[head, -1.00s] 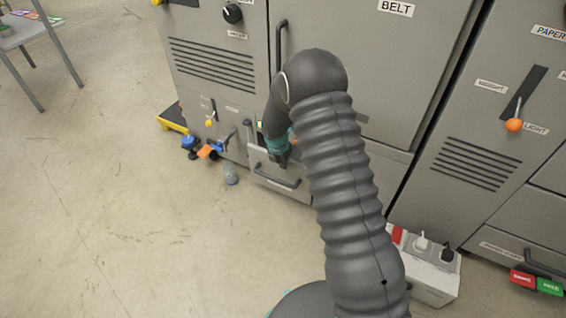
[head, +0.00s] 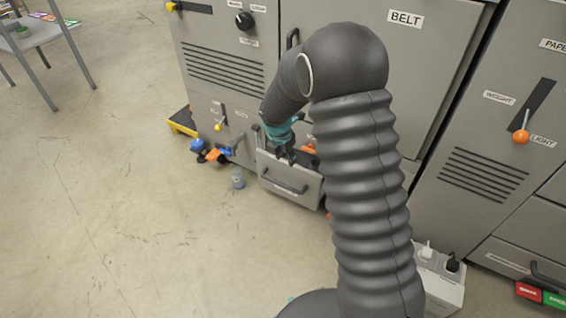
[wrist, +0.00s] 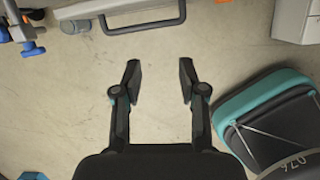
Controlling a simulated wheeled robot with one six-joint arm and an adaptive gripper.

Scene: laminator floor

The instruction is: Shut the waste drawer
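The waste drawer (head: 290,192) is low on the grey machine under the BELT panel in the head view. It stands open, with its front out from the cabinet and something orange (head: 309,149) showing inside. Its dark bar handle shows in the head view and also at the top of the wrist view (wrist: 143,27). My gripper (head: 286,156) is by the drawer front's upper edge in the head view; I cannot tell if it touches. In the wrist view my gripper (wrist: 159,80) has its fingers apart, with only floor between them. My arm hides the drawer's right side.
A small bottle (head: 238,178) stands on the floor left of the drawer. Blue and orange levers or clamps (head: 212,152) stick out beside it. A yellow-edged step (head: 183,122) is farther left. A pale box with plugs (head: 440,275) is right of my arm.

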